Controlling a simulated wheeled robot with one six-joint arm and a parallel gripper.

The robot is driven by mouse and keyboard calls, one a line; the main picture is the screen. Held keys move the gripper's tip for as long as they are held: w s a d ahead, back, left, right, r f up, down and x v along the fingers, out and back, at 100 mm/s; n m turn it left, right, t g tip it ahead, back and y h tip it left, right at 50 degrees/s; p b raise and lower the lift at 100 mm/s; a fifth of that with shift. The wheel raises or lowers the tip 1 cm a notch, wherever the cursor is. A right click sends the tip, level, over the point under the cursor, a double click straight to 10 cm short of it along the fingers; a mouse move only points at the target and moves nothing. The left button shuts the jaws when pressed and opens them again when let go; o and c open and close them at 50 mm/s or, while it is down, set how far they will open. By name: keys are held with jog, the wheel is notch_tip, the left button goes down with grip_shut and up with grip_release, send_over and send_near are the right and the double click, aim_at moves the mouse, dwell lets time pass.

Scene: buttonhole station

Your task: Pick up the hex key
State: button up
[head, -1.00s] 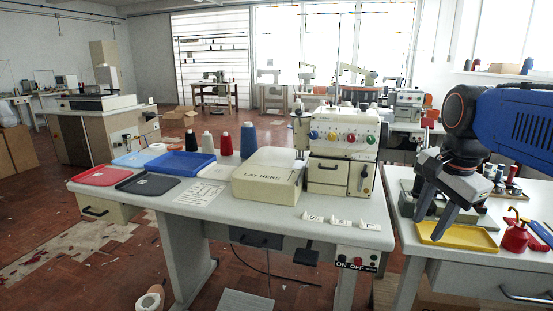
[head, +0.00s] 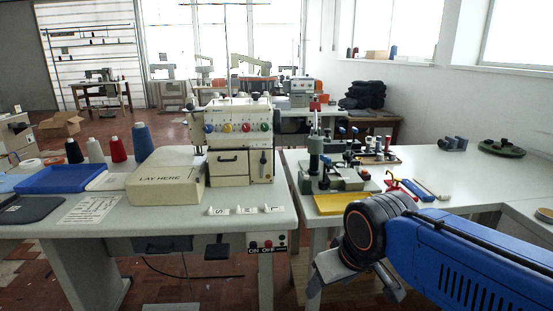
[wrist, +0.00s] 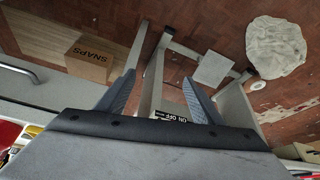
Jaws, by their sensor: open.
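I cannot make out a hex key in either view. My gripper (head: 355,294) is open and empty at the lower right of the head view, in front of the right table (head: 293,168) and below its top. In the wrist view, the two fingers of my gripper (wrist: 160,80) stand apart with the floor and table legs beyond them.
A "SNAPS" box (wrist: 90,58) and a pale cloth (wrist: 275,47) lie on the floor. The right table's far top has free room.

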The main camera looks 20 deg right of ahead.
jog(key=w+d+r+m+g, duration=0.15)
jog(key=w+r+m, duration=0.25)
jog(key=w+r, duration=0.55)
notch_tip(320, 180, up, 21)
jog(key=m+g, duration=0.3)
jog(key=m, duration=1.1)
send_over(325, 162)
jog(key=w+d, duration=0.1)
jog(key=w, duration=0.1)
jog(key=f, duration=1.2)
jog(key=shift+s+d, duration=0.15)
jog(key=shift+s, duration=0.05)
jog(key=shift+s+a+f, duration=0.15)
jog(key=shift+a+f, duration=0.05)
jog(key=shift+f, duration=1.2)
jog(key=shift+s+a+f, duration=0.1)
jog(key=shift+a+f, duration=0.05)
jog(key=shift+f, duration=1.25)
jog(key=c, duration=1.3)
jog(key=shift+o, duration=0.2)
jog(key=shift+r, duration=0.15)
